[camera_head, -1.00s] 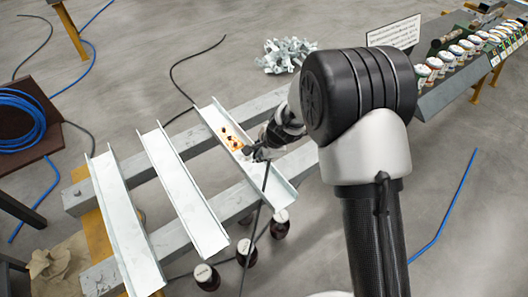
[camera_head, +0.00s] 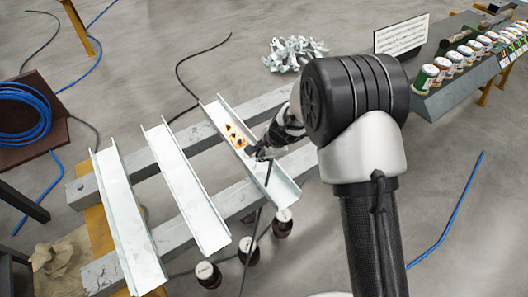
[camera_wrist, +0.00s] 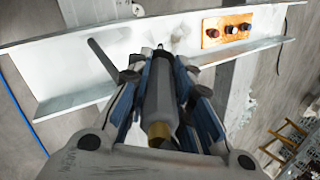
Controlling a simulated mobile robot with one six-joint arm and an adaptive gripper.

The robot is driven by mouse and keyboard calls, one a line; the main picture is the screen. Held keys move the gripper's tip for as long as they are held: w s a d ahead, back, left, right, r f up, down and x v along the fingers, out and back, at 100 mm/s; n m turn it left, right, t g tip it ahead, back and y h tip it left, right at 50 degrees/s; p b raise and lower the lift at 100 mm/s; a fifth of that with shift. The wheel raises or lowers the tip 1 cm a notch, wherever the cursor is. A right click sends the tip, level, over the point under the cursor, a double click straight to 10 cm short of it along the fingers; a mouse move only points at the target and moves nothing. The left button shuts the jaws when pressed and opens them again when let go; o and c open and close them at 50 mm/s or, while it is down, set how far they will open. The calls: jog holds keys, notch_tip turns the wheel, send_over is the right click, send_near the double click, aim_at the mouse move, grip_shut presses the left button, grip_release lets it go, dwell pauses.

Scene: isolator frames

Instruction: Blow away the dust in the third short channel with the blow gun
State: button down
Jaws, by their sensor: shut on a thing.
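Three short pale metal channels lie side by side in the head view: a left one (camera_head: 127,220), a middle one (camera_head: 185,185) and a right one (camera_head: 278,178). The right channel bears an orange-brown patch with dark spots (camera_head: 236,136) near its far end; the patch also shows in the wrist view (camera_wrist: 228,30), right of the nozzle. My gripper (camera_head: 262,148) is over the right channel, close beside the patch. In the wrist view its fingers are shut on the blow gun (camera_wrist: 159,95), a grey cylinder with a brass end. Its tip points towards the channel; contact cannot be told.
The channels rest across two grey beams (camera_head: 155,160). Several dark bottles with pale caps (camera_head: 247,252) stand below the channels. A dark hose hangs near the right channel. A pile of metal parts (camera_head: 294,53) lies behind, and a rack of cans (camera_head: 455,65) stands at the right.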

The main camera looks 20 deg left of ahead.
jog(key=shift+f+b, duration=0.5)
jog(key=shift+w+a+r+p, duration=0.1)
jog(key=shift+w+a+p, duration=0.05)
jog(key=shift+p, duration=0.25)
jog(key=shift+w+a+p, duration=0.35)
jog(key=shift+a+p, duration=0.05)
jog(key=shift+p, duration=0.25)
jog(key=shift+w+a+p, duration=0.8)
jog(key=shift+a+p, duration=0.15)
jog(key=shift+p, duration=0.7)
notch_tip(320, 180, up, 9)
jog(key=p, duration=0.8)
dwell(0.3)
dwell(0.5)
